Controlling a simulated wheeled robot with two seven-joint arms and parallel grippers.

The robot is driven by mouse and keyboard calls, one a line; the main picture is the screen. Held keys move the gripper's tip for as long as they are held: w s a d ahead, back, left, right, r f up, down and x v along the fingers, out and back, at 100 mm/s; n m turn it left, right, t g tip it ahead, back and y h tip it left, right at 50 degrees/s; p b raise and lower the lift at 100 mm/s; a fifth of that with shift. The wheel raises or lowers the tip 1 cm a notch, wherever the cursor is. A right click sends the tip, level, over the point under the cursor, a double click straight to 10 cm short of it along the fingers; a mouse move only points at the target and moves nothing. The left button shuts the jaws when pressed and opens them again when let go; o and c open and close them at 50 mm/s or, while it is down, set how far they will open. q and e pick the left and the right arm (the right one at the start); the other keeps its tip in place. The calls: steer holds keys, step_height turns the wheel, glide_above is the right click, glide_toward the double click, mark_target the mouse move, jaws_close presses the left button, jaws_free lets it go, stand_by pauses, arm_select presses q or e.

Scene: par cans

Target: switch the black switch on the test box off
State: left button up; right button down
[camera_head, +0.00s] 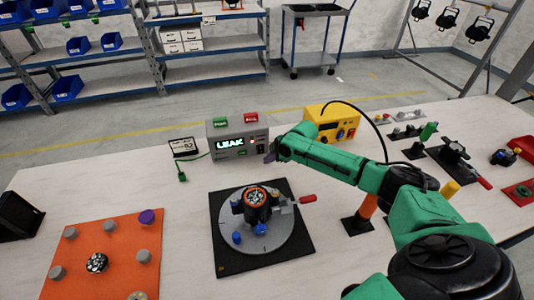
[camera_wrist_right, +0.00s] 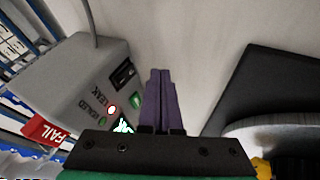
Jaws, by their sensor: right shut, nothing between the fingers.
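In the right wrist view, the test box (camera_wrist_right: 75,70) fills the upper left. The black switch (camera_wrist_right: 123,74) is on its front, near LEAK lettering; I cannot tell its position. My right gripper (camera_head: 270,157) is at the lower right of the box front in the head view. Its purple fingers (camera_wrist_right: 161,85) are shut, empty and pointing past the switch side of the box. Contact with the box does not show. My left gripper is out of view.
A yellow box (camera_head: 345,126) stands to the right, behind my right arm. A black plate with a round grey fixture (camera_head: 226,226) lies in front of the test box. An orange mat (camera_head: 80,277) with knobs is at front left. A small card (camera_head: 184,147) stands left of the box.

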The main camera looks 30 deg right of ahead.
mark_target(261, 150)
steer(key=shift+w+d+f, duration=0.1)
steer(key=shift+w+d, duration=0.1)
steer(key=shift+w, duration=0.55)
steer(key=shift+w+d, duration=0.2)
steer(key=shift+w, duration=0.5)
